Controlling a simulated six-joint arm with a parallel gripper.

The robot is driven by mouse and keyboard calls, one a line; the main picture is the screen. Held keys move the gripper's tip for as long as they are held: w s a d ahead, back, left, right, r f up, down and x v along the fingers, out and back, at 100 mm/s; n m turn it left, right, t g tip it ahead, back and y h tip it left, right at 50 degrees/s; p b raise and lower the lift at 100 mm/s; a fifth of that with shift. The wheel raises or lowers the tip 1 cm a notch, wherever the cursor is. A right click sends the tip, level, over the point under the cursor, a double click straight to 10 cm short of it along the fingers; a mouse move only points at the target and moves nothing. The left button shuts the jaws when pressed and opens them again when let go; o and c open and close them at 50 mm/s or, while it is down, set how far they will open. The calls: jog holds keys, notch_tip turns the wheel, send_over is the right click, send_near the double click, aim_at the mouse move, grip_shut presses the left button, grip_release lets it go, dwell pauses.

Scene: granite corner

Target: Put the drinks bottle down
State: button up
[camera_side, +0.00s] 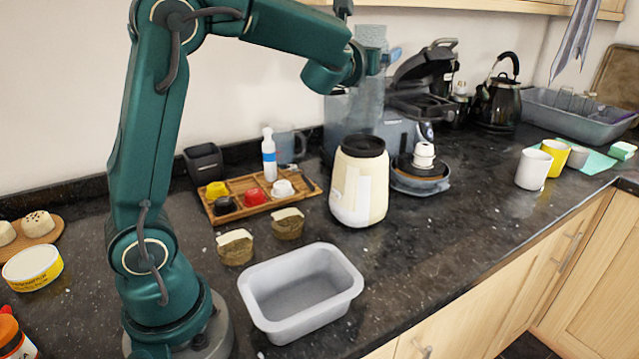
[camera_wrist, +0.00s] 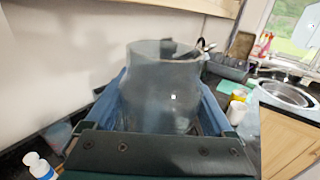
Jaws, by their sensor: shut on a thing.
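The drinks bottle (camera_side: 368,101) is clear, grey-tinted and upright in the side view, behind the cream canister. Its lower end merges with the canister lid and the grey things behind, so I cannot tell whether it touches the counter. My gripper (camera_side: 380,62) is shut on the bottle's upper part. In the wrist view the bottle (camera_wrist: 163,85) stands between the two blue fingers of my gripper (camera_wrist: 172,100) and fills the middle of the picture.
A cream canister (camera_side: 359,190) stands in front of the bottle. A wooden tray (camera_side: 236,208) with several small pots, a grey tub (camera_side: 302,322) and a black pan (camera_side: 419,183) are nearby. White and yellow mugs (camera_side: 534,170) stand right. The dark counter (camera_side: 455,235) is clear in front.

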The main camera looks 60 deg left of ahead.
aim_at(372, 81)
jog(key=shift+f, duration=2.6)
